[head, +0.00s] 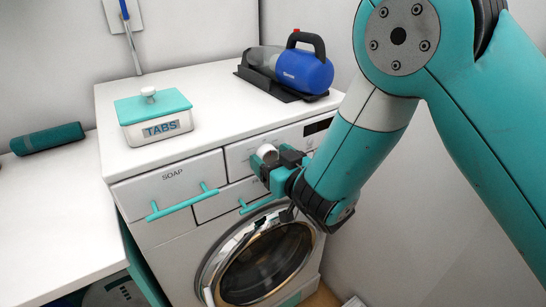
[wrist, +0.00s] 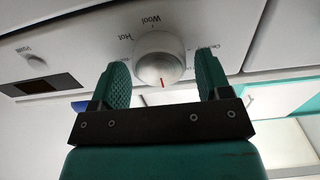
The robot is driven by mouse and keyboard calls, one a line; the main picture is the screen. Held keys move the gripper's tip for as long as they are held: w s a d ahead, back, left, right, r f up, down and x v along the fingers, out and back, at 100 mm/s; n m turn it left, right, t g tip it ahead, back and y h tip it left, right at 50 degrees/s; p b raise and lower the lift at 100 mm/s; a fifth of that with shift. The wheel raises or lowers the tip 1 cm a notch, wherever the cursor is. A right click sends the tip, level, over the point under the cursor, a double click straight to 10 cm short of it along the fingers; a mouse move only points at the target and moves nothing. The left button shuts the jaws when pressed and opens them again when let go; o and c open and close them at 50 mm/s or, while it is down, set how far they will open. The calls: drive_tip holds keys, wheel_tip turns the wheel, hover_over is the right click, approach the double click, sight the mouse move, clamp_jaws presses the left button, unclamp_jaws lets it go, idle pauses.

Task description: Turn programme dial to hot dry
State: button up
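The programme dial (wrist: 160,58) is a round white-silver knob on the washing machine's front panel, with a red mark at its lower edge in the wrist view. Upside-down labels around it read "Wool" (wrist: 150,20) and "Hot" (wrist: 126,37); another label at its right is partly hidden. My gripper (wrist: 163,84) is open, with one ribbed green finger on each side of the dial. I cannot tell if either finger touches it. In the head view my gripper (head: 273,168) is at the panel, by the white dial (head: 267,153), and hides much of the area around it.
The washing machine (head: 225,95) has a SOAP drawer (head: 172,178) with a teal handle and a round door (head: 265,262) below. On its top stand a TABS box (head: 155,118) and a blue handheld vacuum (head: 303,70). A small button (wrist: 36,60) and dark display (wrist: 42,85) are on the panel.

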drive_tip(key=c, duration=0.7)
drive_tip(key=shift+a+n, duration=0.1)
drive_tip(key=shift+n, duration=0.3)
drive_tip(key=n, duration=0.3)
drive_tip(key=shift+s+n+b, duration=0.1)
drive_tip(key=shift+n+b, duration=0.2)
drive_tip(key=shift+n, duration=2.2)
drive_tip(key=o, duration=0.9)
drive_tip(key=shift+f, duration=0.1)
